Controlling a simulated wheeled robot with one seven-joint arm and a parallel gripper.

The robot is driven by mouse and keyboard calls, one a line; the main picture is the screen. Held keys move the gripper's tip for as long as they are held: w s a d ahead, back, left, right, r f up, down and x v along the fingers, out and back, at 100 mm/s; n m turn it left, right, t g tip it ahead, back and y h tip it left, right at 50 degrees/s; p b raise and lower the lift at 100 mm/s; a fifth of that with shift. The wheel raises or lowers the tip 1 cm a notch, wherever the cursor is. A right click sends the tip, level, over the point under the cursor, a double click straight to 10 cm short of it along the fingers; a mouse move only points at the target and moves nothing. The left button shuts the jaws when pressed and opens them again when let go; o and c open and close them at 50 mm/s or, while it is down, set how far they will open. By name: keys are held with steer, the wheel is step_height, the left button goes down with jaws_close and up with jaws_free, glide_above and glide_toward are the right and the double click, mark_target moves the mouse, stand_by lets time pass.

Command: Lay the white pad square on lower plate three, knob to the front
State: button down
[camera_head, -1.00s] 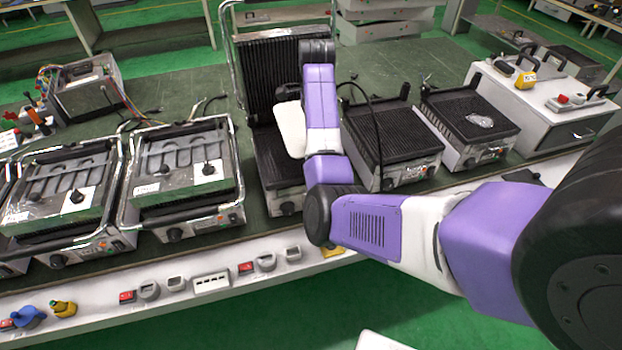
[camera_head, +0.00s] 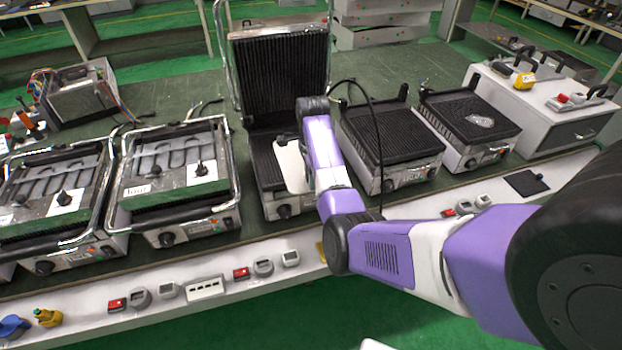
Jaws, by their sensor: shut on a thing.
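The third grill from the left stands open, with its ribbed upper plate (camera_head: 280,75) raised and its dark lower plate (camera_head: 263,160) partly bare. The white pad (camera_head: 289,166) is over the right part of that lower plate, partly behind my forearm. I cannot tell whether it touches the plate, and its knob is hidden. My gripper is behind my forearm and wrist, its fingers hidden; the pad goes along with the arm, so it is held.
Two grills (camera_head: 180,175) (camera_head: 55,200) stand to the left, each with a black-knobbed white square. Two ribbed grills (camera_head: 390,135) (camera_head: 470,118) stand close on the right. Switches (camera_head: 240,272) line the table's front edge.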

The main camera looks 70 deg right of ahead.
steer(key=shift+f, duration=0.45)
steer(key=c, duration=1.1)
jaws_free()
steer(key=shift+c, duration=0.2)
steer(key=r, duration=1)
steer(key=shift+s+a+r, duration=0.2)
steer(key=shift+r, duration=0.2)
steer(key=shift+r+p, duration=0.7)
